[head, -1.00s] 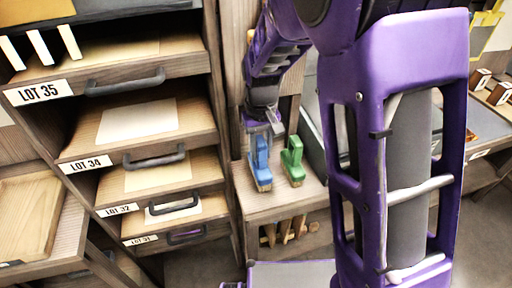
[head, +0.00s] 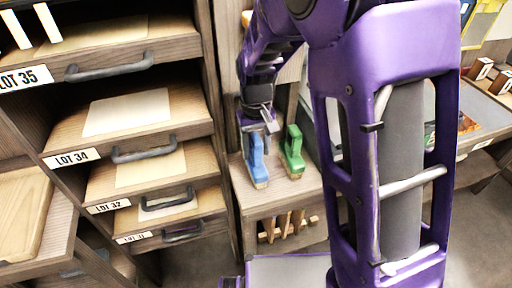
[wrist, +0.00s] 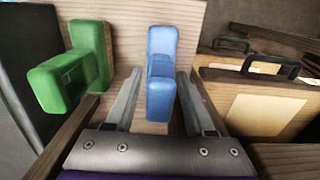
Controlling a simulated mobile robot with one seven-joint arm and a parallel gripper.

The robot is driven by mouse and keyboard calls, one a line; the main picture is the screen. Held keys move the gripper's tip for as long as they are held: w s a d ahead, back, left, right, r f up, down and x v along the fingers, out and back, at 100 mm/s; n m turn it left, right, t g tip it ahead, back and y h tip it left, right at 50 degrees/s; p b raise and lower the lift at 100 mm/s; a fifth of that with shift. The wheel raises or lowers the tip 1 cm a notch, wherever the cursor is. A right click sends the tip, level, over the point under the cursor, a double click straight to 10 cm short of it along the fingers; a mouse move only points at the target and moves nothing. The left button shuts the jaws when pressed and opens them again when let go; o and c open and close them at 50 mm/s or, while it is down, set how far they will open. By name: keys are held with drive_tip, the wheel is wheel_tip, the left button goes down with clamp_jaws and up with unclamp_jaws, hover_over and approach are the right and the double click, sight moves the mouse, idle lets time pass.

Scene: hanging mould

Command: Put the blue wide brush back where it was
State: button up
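The blue wide brush (head: 254,163) stands upright on the top of a small wooden stand, with its bristles down. The green brush (head: 292,152) stands just to its right. My gripper (head: 257,124) is above and behind the blue brush in the head view. In the wrist view, the two fingers of my gripper (wrist: 160,82) are spread, one on each side of the blue brush (wrist: 161,76). Gaps show between the fingers and its handle, so the gripper is open. The green brush (wrist: 75,66) is left of the fingers there.
The wooden stand (head: 281,193) has several wooden handles hanging in its lower opening. A drawer rack (head: 150,129) with lot labels stands to the left. A bench (head: 485,115) with small items is at the right.

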drive_tip(key=shift+o, duration=0.3)
drive_tip(key=shift+r, duration=0.1)
wheel_tip(320, 180, up, 12)
drive_tip(key=shift+r+p, duration=0.1)
drive_tip(key=shift+p, duration=0.95)
